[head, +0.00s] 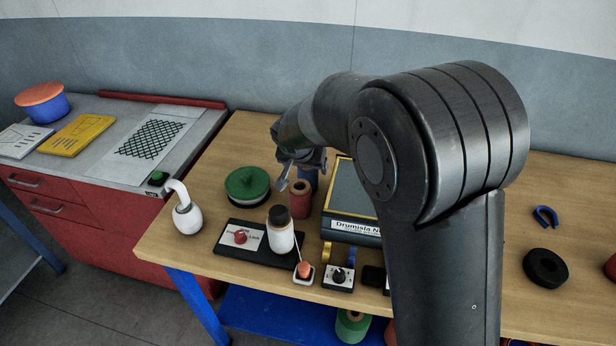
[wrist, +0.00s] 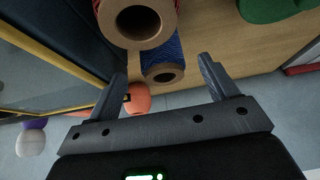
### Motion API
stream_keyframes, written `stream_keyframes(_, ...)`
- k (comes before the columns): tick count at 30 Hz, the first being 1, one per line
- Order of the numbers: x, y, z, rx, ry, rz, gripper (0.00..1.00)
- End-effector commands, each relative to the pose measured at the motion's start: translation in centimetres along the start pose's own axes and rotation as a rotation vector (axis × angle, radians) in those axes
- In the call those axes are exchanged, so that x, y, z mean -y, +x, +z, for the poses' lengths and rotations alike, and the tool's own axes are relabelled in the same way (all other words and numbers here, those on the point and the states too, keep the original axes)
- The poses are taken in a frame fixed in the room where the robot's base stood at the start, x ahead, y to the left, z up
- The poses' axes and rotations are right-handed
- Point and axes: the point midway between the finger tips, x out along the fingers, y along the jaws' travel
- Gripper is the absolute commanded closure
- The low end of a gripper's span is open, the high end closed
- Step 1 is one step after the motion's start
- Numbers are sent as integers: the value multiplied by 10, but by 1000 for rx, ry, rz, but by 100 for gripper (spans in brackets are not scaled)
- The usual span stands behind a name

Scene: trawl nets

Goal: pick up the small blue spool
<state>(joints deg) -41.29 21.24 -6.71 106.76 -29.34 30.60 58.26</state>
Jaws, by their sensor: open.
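The small blue spool (wrist: 167,49) shows in the wrist view with its brown core end facing the camera, between the lines of my two fingers and beyond their tips. In the head view only a sliver of blue (head: 312,180) shows behind my gripper. My gripper (head: 287,180) is open and empty above the table; its spread fingers also show in the wrist view (wrist: 163,68). A reddish-brown spool (wrist: 138,22) is beside the blue one at the top of the wrist view, and stands in front of it in the head view (head: 299,200). I cannot tell whether the spools touch.
A green-topped round spool (head: 247,184) stands left of the spools. A dark box with a label (head: 352,229) is close on the right. Bare wood (head: 213,160) lies at the left.

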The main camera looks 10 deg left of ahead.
Motion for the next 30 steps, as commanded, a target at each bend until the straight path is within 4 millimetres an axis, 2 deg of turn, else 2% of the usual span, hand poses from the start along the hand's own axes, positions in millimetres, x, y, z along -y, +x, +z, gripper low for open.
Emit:
stream_keyframes(3,0,16,0,1,0,1,21)
stream_keyframes(10,0,31,-2,1,-1,0,21)
stream_keyframes(18,1,67,-6,2,-2,1,21)
stream_keyframes(22,1,75,-7,0,0,-1,21)
stream_keyframes(29,1,76,-7,0,0,-1,21)
stream_keyframes(30,1,76,-7,0,0,-1,24)
